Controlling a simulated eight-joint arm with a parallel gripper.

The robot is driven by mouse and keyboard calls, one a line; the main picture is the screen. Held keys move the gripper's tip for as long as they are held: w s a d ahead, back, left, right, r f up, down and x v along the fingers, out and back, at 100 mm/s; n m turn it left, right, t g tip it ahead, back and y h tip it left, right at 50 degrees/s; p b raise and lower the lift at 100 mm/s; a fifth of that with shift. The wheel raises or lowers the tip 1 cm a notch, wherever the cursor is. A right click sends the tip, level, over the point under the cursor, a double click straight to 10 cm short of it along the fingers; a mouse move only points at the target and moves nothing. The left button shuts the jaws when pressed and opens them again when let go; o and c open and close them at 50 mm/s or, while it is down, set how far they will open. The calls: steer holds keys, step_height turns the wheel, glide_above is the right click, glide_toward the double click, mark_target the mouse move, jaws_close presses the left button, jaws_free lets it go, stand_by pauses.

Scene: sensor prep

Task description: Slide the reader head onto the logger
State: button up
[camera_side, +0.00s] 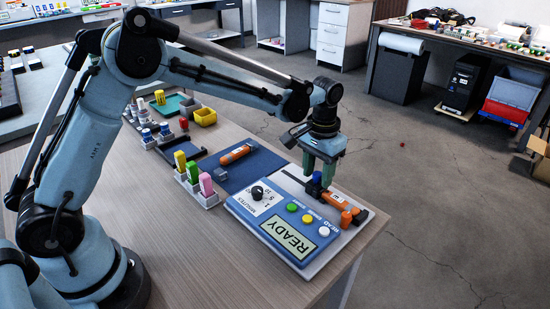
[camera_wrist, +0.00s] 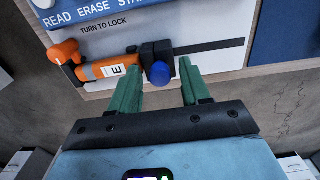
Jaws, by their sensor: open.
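The reader head (camera_wrist: 154,50) is a dark block with a round blue knob (camera_wrist: 160,75). It sits on the dark rail (camera_wrist: 212,44) beside the end of the orange logger (camera_wrist: 104,69). The head's left side appears to meet the logger's end; I cannot tell whether it is seated on it. The logger also shows in the side view (camera_side: 334,201), lying along the station's edge. My gripper (camera_side: 316,175) is open over the head, green fingers pointing down. In the wrist view the knob appears between the fingertips; neither is clearly touching it.
An orange clamp (camera_wrist: 65,53) stands at the logger's other end, near the "TURN TO LOCK" print. The blue reader station (camera_side: 262,215) has a "READY" display. Another orange logger (camera_side: 236,154) lies on a blue mat (camera_side: 252,171). Colored pieces stand in white holders (camera_side: 207,200) at left.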

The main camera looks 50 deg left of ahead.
mark_target(316, 174)
steer(key=shift+r, duration=3.5)
steer(key=shift+s+a+r, duration=0.1)
steer(key=shift+s+r, duration=0.05)
steer(key=s+a+r+t, duration=0.3)
steer(key=s+a+r, duration=0.15)
steer(key=s, duration=0.35)
steer(key=s+a+f+t, duration=0.2)
steer(key=s+a+t, duration=0.1)
steer(key=s, duration=0.7)
steer(key=shift+s+a+f+t, duration=0.15)
steer(key=shift+f+t, duration=0.2)
steer(key=shift+t, duration=0.25)
